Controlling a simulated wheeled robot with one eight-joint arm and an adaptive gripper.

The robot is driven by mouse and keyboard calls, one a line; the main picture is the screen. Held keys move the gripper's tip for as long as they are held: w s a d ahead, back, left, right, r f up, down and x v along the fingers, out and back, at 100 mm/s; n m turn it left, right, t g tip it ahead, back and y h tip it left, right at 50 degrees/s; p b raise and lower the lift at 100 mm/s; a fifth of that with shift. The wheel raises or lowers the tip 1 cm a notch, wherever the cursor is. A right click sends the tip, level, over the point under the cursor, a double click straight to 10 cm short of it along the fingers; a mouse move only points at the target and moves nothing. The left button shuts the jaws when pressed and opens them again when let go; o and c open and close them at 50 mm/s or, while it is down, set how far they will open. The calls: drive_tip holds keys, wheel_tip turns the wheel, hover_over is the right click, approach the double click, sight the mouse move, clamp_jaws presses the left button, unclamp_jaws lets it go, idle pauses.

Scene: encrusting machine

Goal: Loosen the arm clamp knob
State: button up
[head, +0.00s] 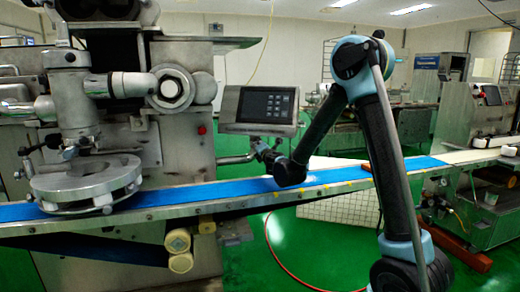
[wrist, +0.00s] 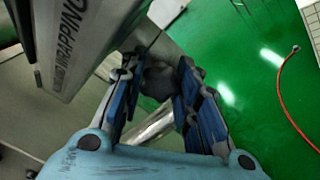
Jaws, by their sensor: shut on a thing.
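The arm clamp knob (wrist: 158,84) is a dark grey lump in the wrist view. My gripper (wrist: 157,72) has its blue-padded fingers on either side of it and is shut on it. A silver support tube (wrist: 152,127) runs below and beside the knob. In the head view my gripper (head: 260,148) is just below the control panel (head: 259,106), at the end of its support arm (head: 235,159). The knob is hidden behind my gripper there. The panel's edge (wrist: 80,40) fills the upper left of the wrist view.
The blue conveyor belt (head: 200,190) runs under my gripper. A large machine with a round metal ring (head: 85,180) stands at left. A red hose (head: 272,245) lies on the green floor. More machines stand at right.

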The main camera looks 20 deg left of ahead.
drive_tip(key=n, duration=0.4)
drive_tip(key=shift+d+f, duration=0.1)
drive_tip(key=shift+n, duration=1.9)
drive_tip(key=shift+w, duration=0.1)
drive_tip(key=o, duration=1.1)
